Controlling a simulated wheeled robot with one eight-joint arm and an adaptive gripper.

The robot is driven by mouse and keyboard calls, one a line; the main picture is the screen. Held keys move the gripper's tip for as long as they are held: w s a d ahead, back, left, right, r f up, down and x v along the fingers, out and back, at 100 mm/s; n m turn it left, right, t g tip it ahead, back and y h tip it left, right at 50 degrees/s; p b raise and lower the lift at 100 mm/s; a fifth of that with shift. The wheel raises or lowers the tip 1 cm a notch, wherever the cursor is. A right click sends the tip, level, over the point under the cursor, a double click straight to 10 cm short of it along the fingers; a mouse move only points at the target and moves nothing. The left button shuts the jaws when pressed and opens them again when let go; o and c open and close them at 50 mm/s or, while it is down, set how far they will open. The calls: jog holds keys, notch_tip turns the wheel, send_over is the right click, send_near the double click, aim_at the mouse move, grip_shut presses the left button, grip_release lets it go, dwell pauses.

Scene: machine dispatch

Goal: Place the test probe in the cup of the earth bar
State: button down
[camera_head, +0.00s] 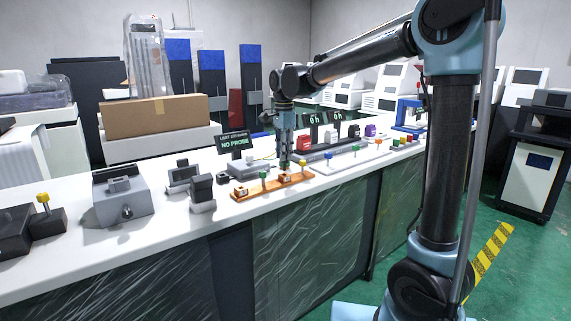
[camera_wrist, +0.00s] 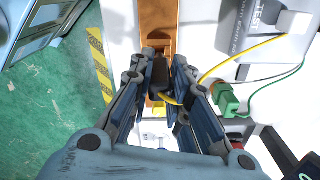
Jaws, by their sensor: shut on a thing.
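My gripper (camera_head: 284,163) points down over the orange-brown bar (camera_head: 271,187), which I take to be the earth bar, on the white counter. In the wrist view the gripper (camera_wrist: 168,72) is shut on a small dark piece (camera_wrist: 158,72), apparently the test probe. A yellow cable curves from beside it toward a grey device marked TEST (camera_wrist: 240,22). The orange-brown bar (camera_wrist: 160,18) runs below the fingers. In the head view the bar carries small blocks and green knobs. The fingers hide the probe's tip, so I cannot tell whether it touches a cup.
A small screen reading NO PROBE (camera_head: 234,142) stands behind the bar. A green block (camera_wrist: 227,100) with a green cable lies right of the fingers. Grey devices (camera_head: 121,197) stand on the left; a white strip with coloured knobs (camera_head: 345,160) lies right.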

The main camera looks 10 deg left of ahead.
aim_at(284, 163)
jog(key=shift+f, duration=1.85)
jog(key=c, duration=1.5)
grip_release()
jog(key=shift+f, duration=0.1)
notch_tip(284, 163, up, 12)
jog(key=shift+r, duration=0.15)
